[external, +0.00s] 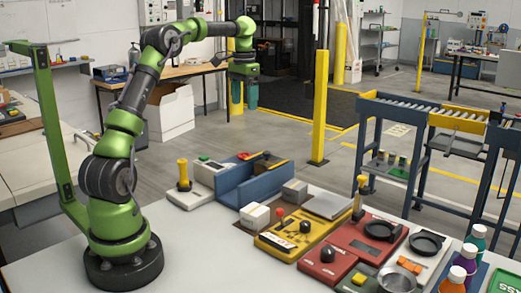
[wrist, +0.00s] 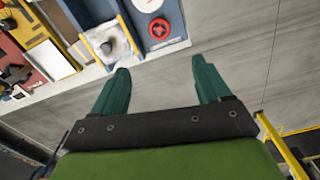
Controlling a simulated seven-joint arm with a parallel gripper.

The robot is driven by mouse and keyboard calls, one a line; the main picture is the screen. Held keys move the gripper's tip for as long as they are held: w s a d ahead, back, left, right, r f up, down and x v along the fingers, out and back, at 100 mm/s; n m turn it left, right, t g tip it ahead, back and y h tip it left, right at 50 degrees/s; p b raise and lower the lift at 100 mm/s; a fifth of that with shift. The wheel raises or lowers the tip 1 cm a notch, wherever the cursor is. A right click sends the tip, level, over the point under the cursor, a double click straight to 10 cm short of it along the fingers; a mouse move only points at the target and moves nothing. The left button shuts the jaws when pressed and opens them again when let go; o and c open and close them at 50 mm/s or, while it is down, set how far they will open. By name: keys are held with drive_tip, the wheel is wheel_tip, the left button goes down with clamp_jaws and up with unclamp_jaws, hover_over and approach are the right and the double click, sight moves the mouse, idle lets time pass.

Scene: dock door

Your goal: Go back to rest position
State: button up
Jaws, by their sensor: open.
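My gripper (external: 244,103) hangs in the air at the end of the raised green and black arm, beyond the table's far side, with its teal fingers pointing down. In the wrist view my gripper (wrist: 160,66) has its two fingers wide apart, with nothing between them. Grey floor shows beneath it. The fingers touch nothing.
The white table (external: 205,245) carries a blue channel block (external: 245,185), a yellow panel (external: 290,236), a red panel (external: 350,250) and several bottles. A yellow post (external: 320,105) stands right of the gripper. A roller conveyor (external: 425,112) stands farther right.

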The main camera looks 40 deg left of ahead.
drive_tip(key=s+d+r+m+t+y, duration=0.1)
drive_tip(key=s+d+t, duration=0.2)
drive_tip(key=s, duration=1)
drive_tip(key=s+d+r+m+t+y, duration=0.1)
drive_tip(key=s+d+t, duration=0.3)
drive_tip(key=s, duration=0.9)
drive_tip(key=d, duration=0.2)
drive_tip(key=shift+s+d, duration=0.35)
